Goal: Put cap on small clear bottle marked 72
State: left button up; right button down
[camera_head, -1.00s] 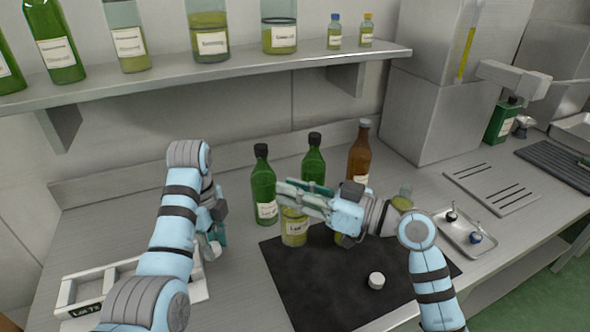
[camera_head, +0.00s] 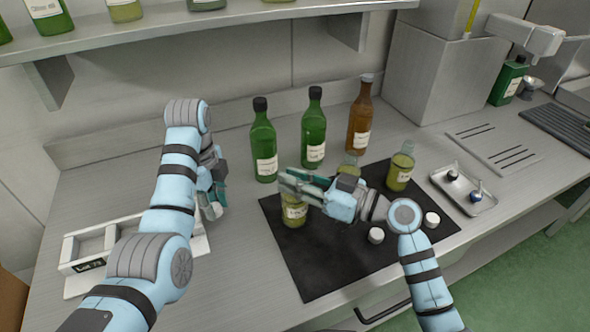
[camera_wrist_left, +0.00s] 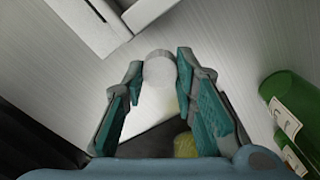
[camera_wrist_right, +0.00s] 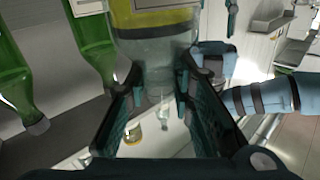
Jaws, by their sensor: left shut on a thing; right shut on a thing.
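My left gripper (camera_wrist_left: 160,78) is shut on a white cap (camera_wrist_left: 158,70), which shows between its fingertips; in the head view the cap (camera_head: 214,210) is low beside the rack. My right gripper (camera_head: 287,184) is shut on the upper part of a small clear bottle (camera_head: 295,211) with yellow-green oil. This bottle looks upright, over the left part of the black mat (camera_head: 325,262); I cannot tell if it touches. Its label number is too small to read. In the right wrist view, the clear bottle (camera_wrist_right: 155,22) is at the top, its clear upper part between the fingers.
Another clear oil bottle (camera_head: 400,172) stands on the mat; one more (camera_head: 349,166) is partly behind my right gripper. Two white caps (camera_head: 376,235) (camera_head: 431,219) lie on the mat. Green bottles (camera_head: 264,142) and a brown one (camera_head: 360,115) stand behind. A white lot rack (camera_head: 75,250) is left.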

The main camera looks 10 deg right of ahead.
pick_arm(q)
jog(key=shift+f, duration=0.1)
pick_arm(e)
jog(key=shift+f, duration=0.25)
pick_arm(q)
jog(key=shift+f, duration=0.2)
pick_arm(e)
jog(key=shift+f, duration=0.15)
pick_arm(q)
jog(key=shift+r, duration=0.1)
pick_arm(e)
jog(key=c, duration=1.4)
grip_release()
